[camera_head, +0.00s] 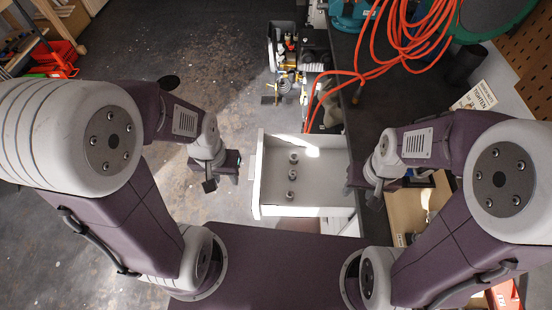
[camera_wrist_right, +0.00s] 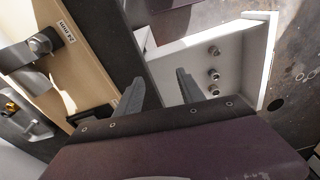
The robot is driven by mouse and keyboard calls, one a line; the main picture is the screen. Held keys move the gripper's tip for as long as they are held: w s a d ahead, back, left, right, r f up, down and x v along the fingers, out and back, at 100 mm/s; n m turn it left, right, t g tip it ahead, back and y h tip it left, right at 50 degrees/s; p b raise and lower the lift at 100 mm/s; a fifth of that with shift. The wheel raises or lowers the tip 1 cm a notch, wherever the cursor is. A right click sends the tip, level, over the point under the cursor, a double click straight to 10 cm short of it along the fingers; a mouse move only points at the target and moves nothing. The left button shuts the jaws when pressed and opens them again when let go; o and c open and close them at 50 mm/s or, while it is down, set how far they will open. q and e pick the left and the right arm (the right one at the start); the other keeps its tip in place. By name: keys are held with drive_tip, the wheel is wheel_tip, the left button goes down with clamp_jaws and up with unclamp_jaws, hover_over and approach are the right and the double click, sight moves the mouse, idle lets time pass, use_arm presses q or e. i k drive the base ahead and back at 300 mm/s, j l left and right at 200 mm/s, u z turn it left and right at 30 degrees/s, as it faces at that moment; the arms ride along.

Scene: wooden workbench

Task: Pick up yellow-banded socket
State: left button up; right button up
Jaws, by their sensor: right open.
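Three small metal sockets stand in a row in an open white drawer (camera_head: 270,211): a far one (camera_head: 293,158), a middle one (camera_head: 292,174) and a near one (camera_head: 291,195). The right wrist view also shows them (camera_wrist_right: 213,74) beyond the fingers. No yellow band can be made out on any of them. My right gripper (camera_wrist_right: 158,92) is open and empty, apart from the sockets. In the head view it is at the drawer's right edge, partly hidden by its wrist. My left gripper (camera_head: 222,172) hangs left of the drawer; its jaw opening is unclear.
A wooden board (camera_wrist_right: 66,66) with a metal part and a "24 mm" label lies left in the right wrist view. The dark bench top (camera_head: 385,95) carries a coiled orange hose (camera_head: 400,35). A cart with tools (camera_head: 290,60) stands beyond the drawer. Floor left of it is open.

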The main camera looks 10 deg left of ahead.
sight(294, 157)
drive_tip(key=i+j, duration=0.1)
drive_tip(key=j, duration=0.3)
drive_tip(key=i+j, duration=0.1)
drive_tip(key=j, duration=0.35)
drive_tip(key=i+j, duration=0.15)
drive_tip(key=j, duration=0.25)
